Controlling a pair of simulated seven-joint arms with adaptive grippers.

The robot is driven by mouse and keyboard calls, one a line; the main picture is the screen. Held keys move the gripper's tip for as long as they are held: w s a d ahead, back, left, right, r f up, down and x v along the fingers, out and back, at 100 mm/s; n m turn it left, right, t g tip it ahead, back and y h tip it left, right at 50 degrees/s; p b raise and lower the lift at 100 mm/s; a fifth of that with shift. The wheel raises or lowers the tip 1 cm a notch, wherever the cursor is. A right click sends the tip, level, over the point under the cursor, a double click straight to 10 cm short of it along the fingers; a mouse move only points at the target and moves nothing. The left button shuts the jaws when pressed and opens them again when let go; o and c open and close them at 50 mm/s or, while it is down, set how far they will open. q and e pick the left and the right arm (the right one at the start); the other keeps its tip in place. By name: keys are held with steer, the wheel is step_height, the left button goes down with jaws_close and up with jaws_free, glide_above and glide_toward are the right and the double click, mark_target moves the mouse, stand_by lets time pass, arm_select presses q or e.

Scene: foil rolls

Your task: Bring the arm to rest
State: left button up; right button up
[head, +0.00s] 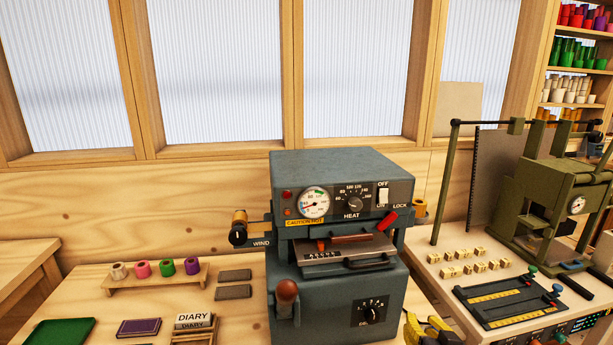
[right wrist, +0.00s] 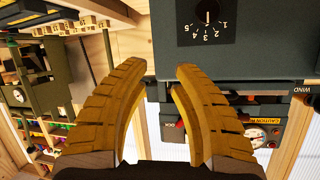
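My right gripper (head: 430,328) shows at the bottom edge of the head view, just right of the foil machine's lower front. In the right wrist view its two yellow ridged fingers (right wrist: 158,75) stand apart with nothing between them. The grey-blue foil machine (head: 340,170) stands on the bench, with a gold foil roll (head: 239,217) at its left side and another (head: 419,208) at its right. In the right wrist view the machine (right wrist: 270,45) appears upside down beyond the fingers. My left gripper is in neither view.
A wooden rack (head: 155,283) holds pink (head: 142,269), green (head: 167,267), purple (head: 192,266) and pale (head: 119,272) rolls. Grey blocks (head: 233,292), a DIARY piece (head: 193,321) and a green tray (head: 60,332) lie nearby. An olive press (head: 555,205) stands at right.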

steer(key=s+d+f+n+g+h, duration=0.25)
steer(key=s+f+n, duration=0.25)
steer(key=s+f, duration=0.6)
steer(key=s+d+f+n+g+h, duration=0.15)
steer(key=s+f+n+g, duration=0.5)
steer(key=s, duration=0.85)
steer(key=s+a+f+m+y, duration=0.1)
steer(key=a+f, duration=0.2)
steer(key=f, duration=1.4)
steer(key=s+a+f+m+y, duration=0.1)
steer(key=s+a+f+y, duration=0.15)
steer(key=f, duration=1.35)
steer(key=s+f+m+g, duration=0.3)
steer(key=s+f, duration=1.7)
steer(key=s, duration=0.1)
steer(key=shift+a+y, duration=0.15)
steer(key=shift+y, duration=0.3)
